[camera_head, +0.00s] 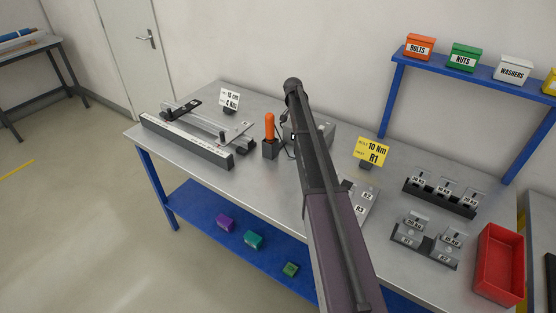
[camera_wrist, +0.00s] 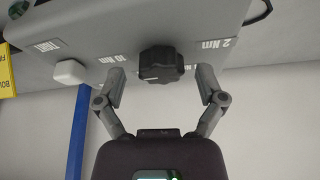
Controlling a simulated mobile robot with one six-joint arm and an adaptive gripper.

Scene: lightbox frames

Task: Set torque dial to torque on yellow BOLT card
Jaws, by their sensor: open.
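The yellow BOLT card (camera_head: 371,152) stands on the bench right of my arm and reads 10 Nm and R1. Its edge also shows at the far left of the wrist view (camera_wrist: 6,72). The grey torque box (camera_head: 326,130) is mostly hidden behind my arm in the head view. In the wrist view the box (camera_wrist: 110,25) carries a black torque dial (camera_wrist: 160,64) with labels including 10 Nm and 2 Nm. I cannot tell where the dial points. My gripper (camera_wrist: 160,76) is open, its fingertips apart on either side of the dial.
A white button (camera_wrist: 69,72) juts from the box left of the dial. On the bench (camera_head: 290,178) are an orange-handled tool (camera_head: 269,128) in a holder, a white card (camera_head: 230,98), a black weight rack (camera_head: 440,196) and a red bin (camera_head: 500,264). A blue shelf (camera_head: 470,80) stands behind.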

